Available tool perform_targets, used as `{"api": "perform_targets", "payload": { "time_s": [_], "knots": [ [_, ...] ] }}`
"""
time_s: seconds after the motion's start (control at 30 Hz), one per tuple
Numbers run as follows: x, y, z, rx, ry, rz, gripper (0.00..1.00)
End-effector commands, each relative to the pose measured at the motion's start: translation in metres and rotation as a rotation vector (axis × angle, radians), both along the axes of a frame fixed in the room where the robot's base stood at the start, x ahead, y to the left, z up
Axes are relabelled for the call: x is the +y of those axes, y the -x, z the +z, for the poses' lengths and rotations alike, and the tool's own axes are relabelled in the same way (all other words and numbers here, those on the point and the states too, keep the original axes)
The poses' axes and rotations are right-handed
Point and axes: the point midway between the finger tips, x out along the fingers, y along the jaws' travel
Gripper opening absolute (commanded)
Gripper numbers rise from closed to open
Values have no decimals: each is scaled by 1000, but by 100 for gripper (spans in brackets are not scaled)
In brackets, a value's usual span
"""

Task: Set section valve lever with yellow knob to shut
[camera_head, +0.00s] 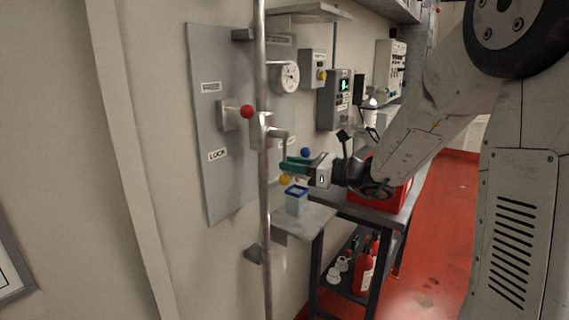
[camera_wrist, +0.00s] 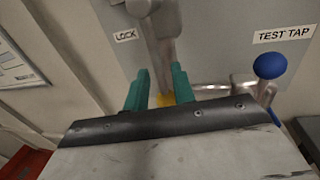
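The section valve lever (camera_head: 284,146) hangs down from its valve body (camera_head: 274,131) on the vertical pipe. Its yellow knob (camera_head: 285,180) is at the lower end. My gripper (camera_head: 295,163) reaches in from the right with its green fingers at the lower lever. In the wrist view, the lever (camera_wrist: 160,45) runs down between the two green fingers (camera_wrist: 159,88). The yellow knob (camera_wrist: 165,98) shows between them, partly hidden by my gripper's body.
A blue knob (camera_wrist: 270,66) by the TEST TAP label is close right of my gripper. A red knob (camera_head: 247,111) is on the grey wall panel (camera_head: 228,180), above a LOCK label. A blue-rimmed container (camera_head: 296,205) stands on a small shelf below.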

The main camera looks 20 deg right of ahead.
Motion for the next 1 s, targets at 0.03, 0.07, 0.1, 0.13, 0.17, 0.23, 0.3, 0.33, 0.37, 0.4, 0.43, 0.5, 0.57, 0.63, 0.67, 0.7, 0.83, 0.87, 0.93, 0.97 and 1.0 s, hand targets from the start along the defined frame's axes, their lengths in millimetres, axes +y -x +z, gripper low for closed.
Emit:
{"api": "perform_targets", "payload": {
  "time_s": [0.03, 0.07, 0.1, 0.13, 0.17, 0.23, 0.3, 0.33, 0.37, 0.4, 0.43, 0.5, 0.57, 0.63, 0.67, 0.7, 0.83, 0.87, 0.93, 0.97, 1.0],
  "knots": [
    [6, -5, 0, -1, 1, 2, 26],
    [9, -8, 0, -1, 1, 3, 26],
    [12, -10, 1, -1, 1, 3, 26],
    [13, -12, 1, -1, 1, 2, 26],
    [15, -13, 0, -1, 1, 2, 26],
    [17, -16, 0, -1, 1, 1, 26],
    [18, -16, 0, -1, 1, 0, 26],
    [18, -17, 0, -1, 2, 0, 26],
    [18, -17, 0, -1, 2, 0, 26],
    [18, -17, 0, -1, 2, 0, 26],
    [18, -17, 0, -1, 2, 0, 26],
    [18, -16, 0, -1, 2, 0, 26],
    [18, -16, 0, -1, 1, 0, 9],
    [18, -16, 0, -1, 2, 0, 0],
    [18, -16, 0, -2, 2, 0, 0],
    [18, -16, 0, -2, 3, 0, 0],
    [16, -16, 0, 1, -1, -2, 0],
    [15, -16, 0, 2, -3, -4, 0],
    [10, -16, 0, 9, -12, -12, 0],
    [7, -15, 0, 12, -18, -16, 0],
    [2, -15, 1, 18, -28, -23, 0]
  ]
}}
